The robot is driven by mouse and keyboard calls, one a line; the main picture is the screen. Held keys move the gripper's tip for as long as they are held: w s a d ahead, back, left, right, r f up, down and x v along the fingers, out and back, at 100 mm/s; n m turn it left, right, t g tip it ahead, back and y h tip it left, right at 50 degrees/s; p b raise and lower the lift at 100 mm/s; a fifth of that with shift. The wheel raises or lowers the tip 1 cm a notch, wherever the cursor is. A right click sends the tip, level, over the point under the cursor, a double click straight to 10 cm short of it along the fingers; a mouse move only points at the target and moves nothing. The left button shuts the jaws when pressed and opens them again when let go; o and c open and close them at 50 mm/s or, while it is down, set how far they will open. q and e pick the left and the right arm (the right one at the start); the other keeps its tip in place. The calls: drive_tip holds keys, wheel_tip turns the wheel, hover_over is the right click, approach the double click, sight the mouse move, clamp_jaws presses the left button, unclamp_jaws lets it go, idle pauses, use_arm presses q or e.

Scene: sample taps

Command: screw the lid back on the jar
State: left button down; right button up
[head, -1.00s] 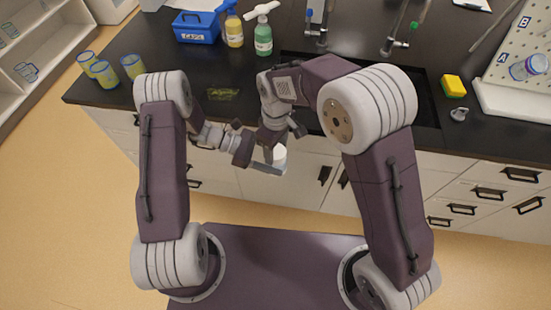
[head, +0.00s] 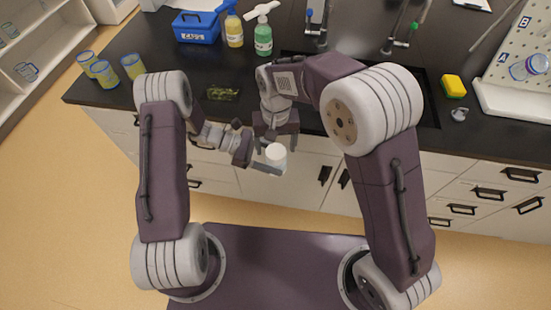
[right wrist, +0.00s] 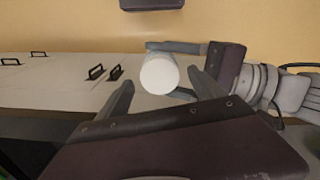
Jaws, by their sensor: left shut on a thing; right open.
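A white cylindrical jar (head: 275,154) is held up in front of the counter by my left gripper (head: 268,162), which is shut on its side. The right wrist view shows the jar (right wrist: 160,74) with its round, plain white top towards the camera, between the left gripper's fingers (right wrist: 176,70). I cannot make out a seam between lid and jar, so I cannot tell how the lid sits. My right gripper (head: 277,138) is open and empty, just behind and above the jar. Its two fingers (right wrist: 161,94) flank the jar's top in the right wrist view without visibly touching it.
The dark counter (head: 170,75) carries a blue box (head: 196,28), a yellow bottle (head: 233,30), a green bottle (head: 263,38), several yellow-blue cups (head: 104,73), a green patterned item (head: 222,93) and a yellow sponge (head: 453,86). White drawers lie below its front edge.

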drive_tip(key=shift+r, duration=1.55)
drive_tip(key=n, duration=0.4)
drive_tip(key=shift+s+d+r, duration=0.1)
drive_tip(key=shift+s+d, duration=0.05)
drive_tip(key=shift+s, duration=0.05)
drive_tip(key=shift+r+n, duration=0.3)
drive_tip(key=shift+n, duration=0.9)
drive_tip(key=r+n, duration=0.1)
drive_tip(key=n, duration=0.2)
drive_tip(key=shift+r+n, duration=0.2)
drive_tip(key=shift+n, duration=0.1)
drive_tip(key=shift+w+r, duration=0.2)
drive_tip(key=shift+r, duration=0.4)
